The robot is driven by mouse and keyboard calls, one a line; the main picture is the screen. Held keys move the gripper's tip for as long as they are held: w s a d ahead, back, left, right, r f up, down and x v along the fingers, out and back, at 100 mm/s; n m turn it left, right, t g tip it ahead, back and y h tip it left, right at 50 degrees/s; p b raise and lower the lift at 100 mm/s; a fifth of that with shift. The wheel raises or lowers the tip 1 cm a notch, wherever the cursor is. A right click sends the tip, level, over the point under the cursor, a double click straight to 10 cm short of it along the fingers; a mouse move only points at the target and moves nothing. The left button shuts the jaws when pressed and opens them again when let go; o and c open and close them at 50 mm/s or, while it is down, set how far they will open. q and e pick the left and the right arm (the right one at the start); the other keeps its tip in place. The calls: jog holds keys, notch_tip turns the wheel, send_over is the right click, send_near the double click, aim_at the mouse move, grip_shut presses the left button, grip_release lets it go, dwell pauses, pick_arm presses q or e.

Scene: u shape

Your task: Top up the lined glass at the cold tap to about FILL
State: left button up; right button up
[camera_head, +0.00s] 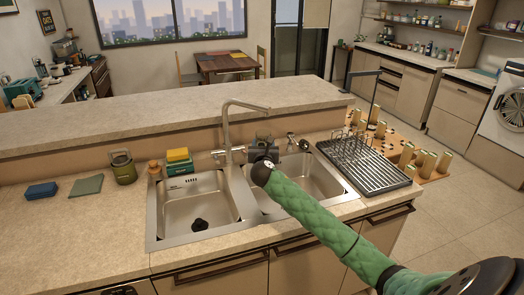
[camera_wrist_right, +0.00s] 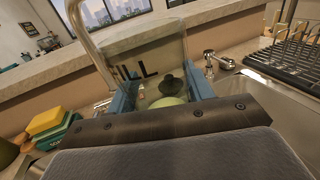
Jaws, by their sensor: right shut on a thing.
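In the right wrist view a clear glass (camera_wrist_right: 145,60) with dark lettering, of which "ILL" shows, stands between the blue jaws of my right gripper (camera_wrist_right: 163,92). The jaws are shut on it. I cannot tell its water level. In the head view my right gripper (camera_head: 263,150) is over the sinks, right of the tap (camera_head: 228,125), and the glass is mostly hidden there. The tap's tall spout also shows in the wrist view (camera_wrist_right: 86,42), left of the glass. Its handles (camera_head: 228,156) sit at its base; which is cold cannot be told. My left gripper is not in view.
The left sink basin (camera_head: 196,212) is empty apart from its dark drain; the right basin (camera_head: 315,180) is partly under my arm. A dish rack (camera_head: 365,160) stands right.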

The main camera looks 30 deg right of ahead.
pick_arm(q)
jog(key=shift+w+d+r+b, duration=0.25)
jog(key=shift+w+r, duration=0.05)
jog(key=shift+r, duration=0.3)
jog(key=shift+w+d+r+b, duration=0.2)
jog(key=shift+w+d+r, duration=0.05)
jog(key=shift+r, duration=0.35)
pick_arm(e)
jog(key=d+x, duration=0.1)
jog(key=x, duration=0.6)
jog(key=shift+d+f, duration=0.25)
jog(key=shift+f, duration=0.1)
jog(key=shift+s, duration=0.15)
